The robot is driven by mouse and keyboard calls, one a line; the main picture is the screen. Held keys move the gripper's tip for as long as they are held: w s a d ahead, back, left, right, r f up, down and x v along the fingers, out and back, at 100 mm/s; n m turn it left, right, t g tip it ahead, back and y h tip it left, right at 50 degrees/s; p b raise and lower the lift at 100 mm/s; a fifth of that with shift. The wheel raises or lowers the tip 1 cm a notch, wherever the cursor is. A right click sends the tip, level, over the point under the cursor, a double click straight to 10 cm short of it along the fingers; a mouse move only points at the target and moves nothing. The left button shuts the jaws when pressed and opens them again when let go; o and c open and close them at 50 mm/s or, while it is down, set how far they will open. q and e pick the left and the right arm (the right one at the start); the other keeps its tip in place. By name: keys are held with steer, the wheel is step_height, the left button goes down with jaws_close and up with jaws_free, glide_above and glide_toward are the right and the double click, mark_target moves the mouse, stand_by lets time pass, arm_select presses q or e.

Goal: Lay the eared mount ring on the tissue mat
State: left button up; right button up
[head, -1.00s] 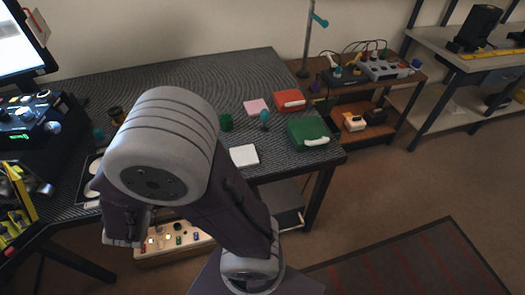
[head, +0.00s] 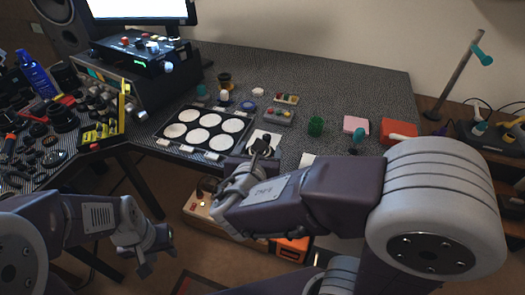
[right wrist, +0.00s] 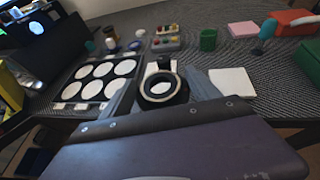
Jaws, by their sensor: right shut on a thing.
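The eared mount ring (right wrist: 160,101), dark with a pale inner rim and a dark tab at its far side, is between the fingers of my right gripper (right wrist: 164,90) in the right wrist view. In the head view my right gripper (head: 262,147) is shut on it over the table's front part. A white sheet (head: 270,134) lies just beyond and under the ring; a second white square (head: 308,158) lies to its right. I cannot tell for certain which is the tissue mat, nor whether the ring touches anything. My left gripper (head: 153,254) is open and empty, low before the table.
A black tray with white round pads (head: 196,132) lies left of the ring. A green cup (head: 316,127), a small grey box with coloured buttons (head: 279,115) and a pink pad (head: 356,124) stand behind. A cluttered side table is at far left.

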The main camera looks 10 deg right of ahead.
steer(key=w+f+b, duration=0.1)
steer(key=w+f, duration=0.1)
steer(key=w, duration=0.1)
steer(key=w+d+f+b, duration=0.1)
steer(key=w+f, duration=0.1)
steer(key=w, duration=0.1)
steer(key=w+f+b, duration=0.2)
steer(key=w, duration=0.2)
steer(key=shift+w+d+f, duration=0.1)
steer(key=shift+d+f, duration=0.2)
steer(key=shift+d, duration=0.1)
steer(key=shift+w+f, duration=0.1)
steer(key=shift+w, duration=0.3)
step_height(320, 180, down, 4)
steer(key=b, duration=0.2)
steer(key=shift+f+b, duration=0.15)
steer(key=shift+b, duration=0.2)
steer(key=o, duration=1.4)
